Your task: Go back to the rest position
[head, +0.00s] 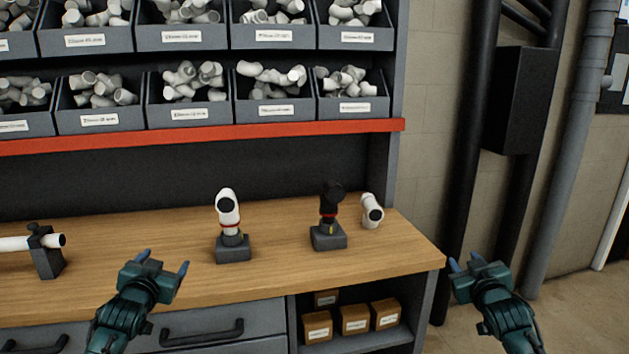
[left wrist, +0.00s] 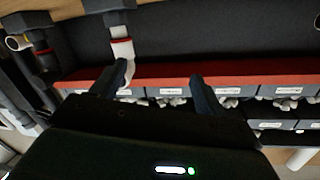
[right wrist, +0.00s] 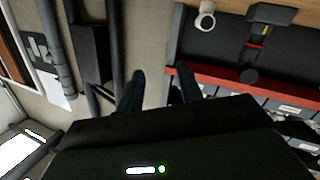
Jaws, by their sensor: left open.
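My left gripper (head: 165,262) is open and empty above the front edge of the wooden bench, near the drawers. Its two fingers stand apart in the left wrist view (left wrist: 160,80). My right gripper (head: 465,262) is off the bench's right end, over the floor. In the right wrist view (right wrist: 161,88) its fingers are apart with nothing between them. A white elbow fitting (head: 227,207) with a red ring stands on a grey block (head: 233,252). A black fitting (head: 331,200) with a red ring stands on a second grey block (head: 328,239). Both grippers are clear of them.
A loose white elbow (head: 372,212) sits at the bench's back right. A white pipe (head: 15,243) rests in a grey holder (head: 46,256) at left. Bins of white fittings (head: 190,119) fill the shelves. Dark pipes (head: 470,150) run up the right wall. Small boxes (head: 354,319) sit below the bench.

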